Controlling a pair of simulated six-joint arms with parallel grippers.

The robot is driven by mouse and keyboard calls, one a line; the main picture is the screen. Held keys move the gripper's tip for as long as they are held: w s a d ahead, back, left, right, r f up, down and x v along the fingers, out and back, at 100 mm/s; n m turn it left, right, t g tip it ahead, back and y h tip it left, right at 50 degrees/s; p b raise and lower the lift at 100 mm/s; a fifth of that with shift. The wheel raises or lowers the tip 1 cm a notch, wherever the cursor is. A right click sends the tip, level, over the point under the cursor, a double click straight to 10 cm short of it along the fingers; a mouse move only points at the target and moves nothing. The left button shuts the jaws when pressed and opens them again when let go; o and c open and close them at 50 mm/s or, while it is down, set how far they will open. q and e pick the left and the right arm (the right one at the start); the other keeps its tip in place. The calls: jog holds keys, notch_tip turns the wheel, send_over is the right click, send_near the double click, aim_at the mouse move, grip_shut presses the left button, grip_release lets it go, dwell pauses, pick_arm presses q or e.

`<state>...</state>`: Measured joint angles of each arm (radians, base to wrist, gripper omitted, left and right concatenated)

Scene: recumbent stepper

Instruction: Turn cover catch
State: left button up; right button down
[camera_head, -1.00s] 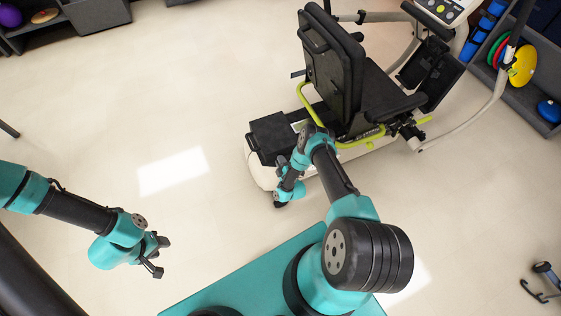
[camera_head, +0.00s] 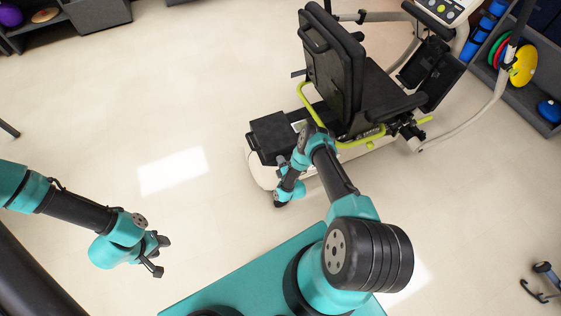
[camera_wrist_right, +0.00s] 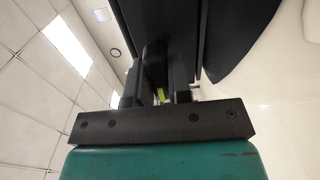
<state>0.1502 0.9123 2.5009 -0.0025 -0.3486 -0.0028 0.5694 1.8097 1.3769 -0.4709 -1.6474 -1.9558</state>
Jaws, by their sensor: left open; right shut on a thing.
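The recumbent stepper (camera_head: 262,172) stands at the upper middle of the head view, with a black box-like cover (camera_head: 270,135) at its rear end. My right gripper (camera_head: 284,164) is at the near side of this cover, low beside the stepper's pale base. In the right wrist view its dark fingers (camera_wrist_right: 165,85) are shut on the cover catch. The catch is mostly hidden between them; a small yellow-green patch shows there, and I cannot tell if it belongs to the catch. My left gripper (camera_head: 161,256) is open and empty above the floor at the left.
The stepper's black seat (camera_head: 335,65) and yellow-green rail (camera_head: 306,95) rise just beyond my right gripper. A dark shelf (camera_head: 530,105) with coloured discs stands at the upper right. The pale floor (camera_head: 180,80) between the left arm and the stepper is clear.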

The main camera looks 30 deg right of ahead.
jog(key=c, duration=1.1)
grip_release()
jog(key=s, duration=0.5)
jog(key=s+a, duration=0.1)
jog(key=s, duration=1.1)
jog(key=shift+s+a, duration=0.2)
jog(key=shift+a, duration=0.2)
jog(key=shift+w, duration=0.1)
